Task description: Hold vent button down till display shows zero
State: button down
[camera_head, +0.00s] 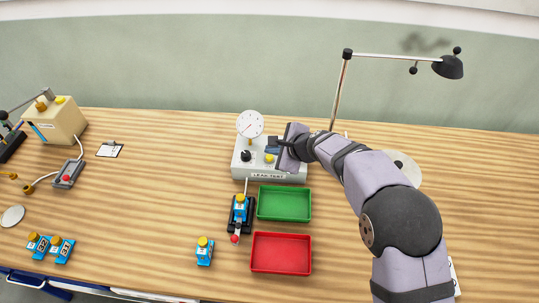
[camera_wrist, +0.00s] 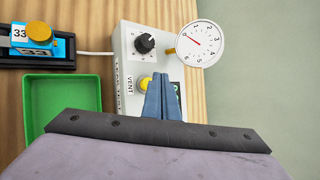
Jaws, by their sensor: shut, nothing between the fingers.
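The grey-white leak-test box (camera_head: 262,172) stands at the back middle of the table; it also shows in the wrist view (camera_wrist: 122,52). Its yellow vent button (camera_wrist: 144,83) sits beside the VENT label and shows in the head view (camera_head: 269,158). My gripper (camera_wrist: 161,78) is shut and empty, its blue fingertips right at the button and covering part of it. I cannot tell whether they touch or press it. A dark display (camera_wrist: 177,87) is mostly hidden behind the fingers; its reading cannot be seen.
A round gauge (camera_head: 249,124) and a black knob (camera_wrist: 145,43) are on the box. A green tray (camera_head: 284,217), a red tray (camera_head: 281,267) and a black fixture holding a blue part (camera_head: 240,209) are in front. A lamp (camera_head: 340,90) stands behind.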

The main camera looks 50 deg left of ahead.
jog(key=shift+r, duration=0.1)
notch_tip(320, 180, up, 5)
jog(key=p, duration=0.4)
dwell(0.3)
dwell(0.4)
jog(key=w+d+r+n+t+h, duration=0.15)
jog(key=w+d, duration=0.35)
jog(key=d, duration=1)
jog(key=w+d+r+n+h, duration=0.1)
jog(key=w+d+n+h, duration=0.3)
jog(key=d, duration=1.1)
jog(key=s+d+n+h, duration=0.1)
jog(key=s+d, duration=0.4)
jog(key=d, duration=0.5)
jog(key=s+d+f+n+g+h, duration=0.1)
jog(key=s+d, duration=0.4)
jog(key=d, duration=0.6)
jog(key=s+d+f+n+g+h, duration=0.1)
jog(key=s+d, duration=0.4)
jog(key=d, duration=0.5)
jog(key=shift+s+d+n+h, duration=0.35)
jog(key=shift+n, duration=0.2)
